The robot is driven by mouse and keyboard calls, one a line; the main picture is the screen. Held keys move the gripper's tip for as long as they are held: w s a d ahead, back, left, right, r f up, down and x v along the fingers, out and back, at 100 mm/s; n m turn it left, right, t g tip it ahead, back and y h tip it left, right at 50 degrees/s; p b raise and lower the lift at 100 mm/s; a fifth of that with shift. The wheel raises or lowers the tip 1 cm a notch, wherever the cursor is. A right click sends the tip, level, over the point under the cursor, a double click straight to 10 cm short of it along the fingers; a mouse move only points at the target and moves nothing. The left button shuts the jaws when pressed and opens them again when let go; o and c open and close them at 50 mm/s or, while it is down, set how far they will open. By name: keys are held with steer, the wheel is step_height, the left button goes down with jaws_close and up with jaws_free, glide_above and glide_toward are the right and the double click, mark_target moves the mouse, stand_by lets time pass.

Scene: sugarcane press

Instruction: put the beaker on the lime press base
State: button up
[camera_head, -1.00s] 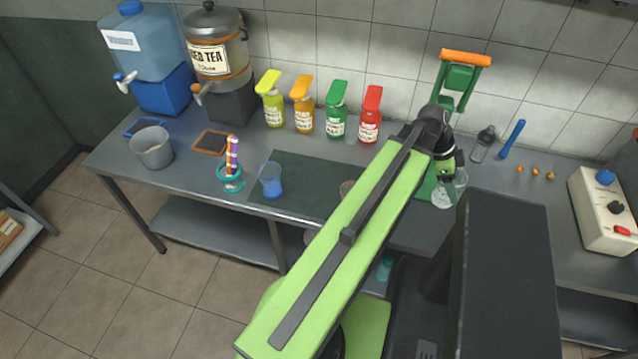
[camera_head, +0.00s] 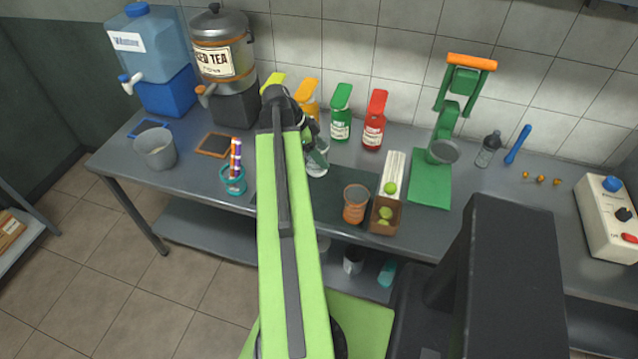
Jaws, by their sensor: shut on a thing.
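My gripper (camera_head: 308,137) is shut on the clear glass beaker (camera_head: 317,162), which shows just right of my green arm. The beaker is near the back edge of the dark mat, in front of the bottles; I cannot tell how high it is. My arm and gripper hide part of it. The green lime press (camera_head: 446,118) with an orange handle stands against the wall to the right. Its flat green base (camera_head: 430,190) lies on the counter, with no beaker on it. A grey round cup (camera_head: 443,152) sits on the press above the base.
Beside the base stand a box with limes (camera_head: 386,215) and an orange-brown cup (camera_head: 356,204). Green (camera_head: 341,115) and red (camera_head: 374,122) bottles stand behind the beaker. A small bottle (camera_head: 488,150) is right of the press. The dark mat (camera_head: 335,207) has bare room.

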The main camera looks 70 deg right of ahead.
steer(key=shift+f+b, duration=4.65)
steer(key=shift+f, duration=0.4)
steer(key=o, duration=1.4)
steer(key=shift+r, duration=0.1)
steer(key=shift+c, duration=0.2)
steer(key=p+v, duration=1.1)
steer(key=v, duration=0.1)
steer(key=shift+r, duration=0.2)
